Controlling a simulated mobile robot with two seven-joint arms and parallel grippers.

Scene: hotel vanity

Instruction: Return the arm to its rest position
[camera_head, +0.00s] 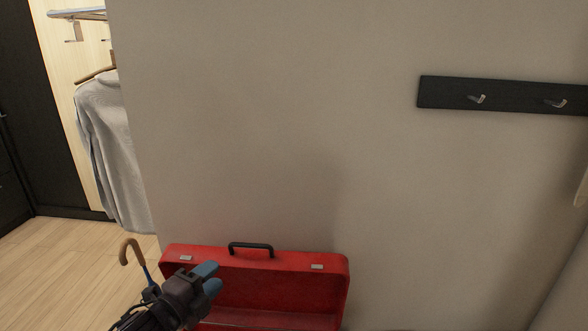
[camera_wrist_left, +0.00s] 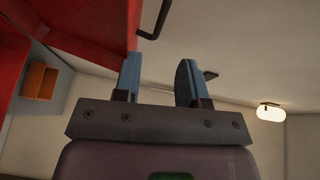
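My left arm comes in from the bottom left in the head view. Its gripper (camera_head: 210,277), with blue fingers, is in front of the left part of an open red toolbox (camera_head: 285,285). In the left wrist view the two fingers of my left gripper (camera_wrist_left: 157,75) stand apart with nothing between them. The red toolbox (camera_wrist_left: 75,25) fills the upper left there, with its black handle (camera_wrist_left: 158,20) near the fingertips. I cannot tell whether the gripper touches the box. My right gripper is not in view.
The toolbox stands against a plain beige wall (camera_head: 270,130). A cane with a curved wooden handle (camera_head: 126,250) is just left of my gripper. A grey garment (camera_head: 115,145) hangs behind at left. A dark hook rail (camera_head: 500,95) is on the wall at right. Wooden floor (camera_head: 55,265) is open at left.

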